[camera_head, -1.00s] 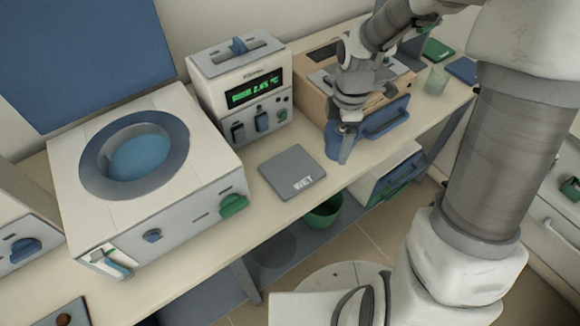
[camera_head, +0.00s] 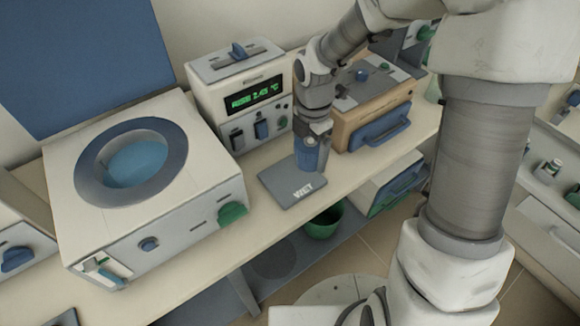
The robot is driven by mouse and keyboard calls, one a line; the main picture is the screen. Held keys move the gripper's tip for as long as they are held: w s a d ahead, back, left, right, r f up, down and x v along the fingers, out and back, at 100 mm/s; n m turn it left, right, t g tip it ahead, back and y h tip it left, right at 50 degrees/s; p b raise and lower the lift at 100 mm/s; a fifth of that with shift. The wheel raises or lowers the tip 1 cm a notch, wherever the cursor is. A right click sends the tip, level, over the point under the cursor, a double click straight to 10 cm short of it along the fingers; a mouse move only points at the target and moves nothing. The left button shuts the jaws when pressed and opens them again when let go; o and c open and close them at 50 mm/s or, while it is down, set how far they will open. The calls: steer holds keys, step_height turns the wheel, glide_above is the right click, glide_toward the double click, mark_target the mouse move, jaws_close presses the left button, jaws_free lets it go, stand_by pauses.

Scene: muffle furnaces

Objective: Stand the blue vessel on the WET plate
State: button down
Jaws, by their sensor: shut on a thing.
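The WET plate (camera_head: 283,184) is a flat grey square with white lettering on the bench. My gripper (camera_head: 309,147) points down at the plate's back right part and is shut on the blue vessel (camera_head: 306,158). The vessel is small, blue and looks upright. Its lower end appears over or at the plate's back right area. I cannot tell whether it touches the plate. The gripper hides the vessel's upper part, and the fingertips are hard to make out.
A white controller with a green display (camera_head: 254,97) stands behind the plate. A tan furnace with a blue handle (camera_head: 375,130) is close on the right. A white bath with a round blue opening (camera_head: 140,160) stands left. A green bowl (camera_head: 325,222) sits below the bench edge.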

steer(key=a+f, duration=0.1)
steer(key=w+a+f, duration=0.1)
steer(key=a, duration=0.1)
steer(key=w+a, duration=0.1)
steer(key=shift+a+f, duration=0.2)
steer(key=shift+f, duration=0.2)
steer(key=shift+f+b, duration=0.65)
steer(key=shift+f, duration=1.35)
steer(key=shift+f, duration=0.1)
jaws_free()
steer(key=shift+s+f, duration=0.1)
step_height(320, 180, up, 12)
steer(key=p, duration=0.2)
steer(key=shift+r, duration=0.25)
